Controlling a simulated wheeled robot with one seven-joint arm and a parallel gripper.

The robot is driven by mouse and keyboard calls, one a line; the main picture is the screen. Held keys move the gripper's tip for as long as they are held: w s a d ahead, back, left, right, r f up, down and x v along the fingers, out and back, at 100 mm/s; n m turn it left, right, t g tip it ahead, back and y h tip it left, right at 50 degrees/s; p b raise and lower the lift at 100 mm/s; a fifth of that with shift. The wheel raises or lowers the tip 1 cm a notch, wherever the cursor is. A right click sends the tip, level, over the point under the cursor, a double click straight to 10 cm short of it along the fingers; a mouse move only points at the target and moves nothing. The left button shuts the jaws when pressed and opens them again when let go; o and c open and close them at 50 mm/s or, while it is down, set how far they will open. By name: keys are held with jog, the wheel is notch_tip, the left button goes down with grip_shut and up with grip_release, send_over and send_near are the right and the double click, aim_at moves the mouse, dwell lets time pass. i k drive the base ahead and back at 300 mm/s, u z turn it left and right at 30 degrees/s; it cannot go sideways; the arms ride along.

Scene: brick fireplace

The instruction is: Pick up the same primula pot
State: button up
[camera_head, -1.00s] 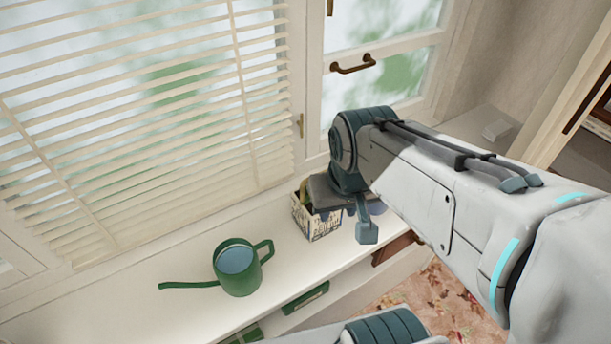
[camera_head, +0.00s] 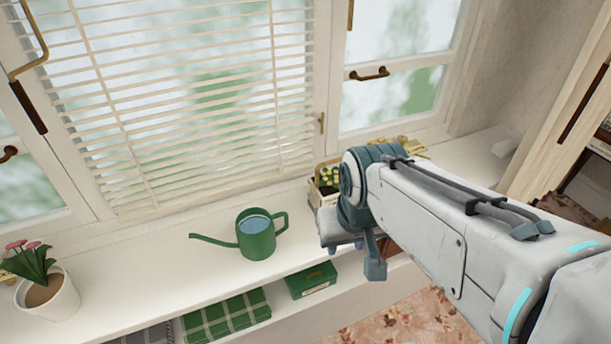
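A white pot (camera_head: 50,300) with pink blooms and dark green leaves stands on the white sill at the far left. A small box-like planter (camera_head: 316,194) with yellow blooms (camera_head: 329,177) stands on the sill right of the watering can, partly hidden by my arm. I cannot tell which of these is the primula pot. My gripper (camera_head: 358,254) points down over the sill's front edge, just in front of the planter. One finger shows clearly; the other is mostly hidden, so its opening is unclear. I see nothing held in it.
A green watering can (camera_head: 257,240) stands on the sill, its spout pointing left. Below the sill are a green box (camera_head: 312,280) and a green plaid item (camera_head: 228,314). Blinds and windows rise behind. Bare sill lies between the white pot and the can.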

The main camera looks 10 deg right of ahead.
aim_at(323, 188)
jog(key=u, duration=2.75)
jog(key=k, duration=1.45)
jog(key=z, duration=1.7)
jog(key=i, duration=1)
jog(key=z, duration=0.05)
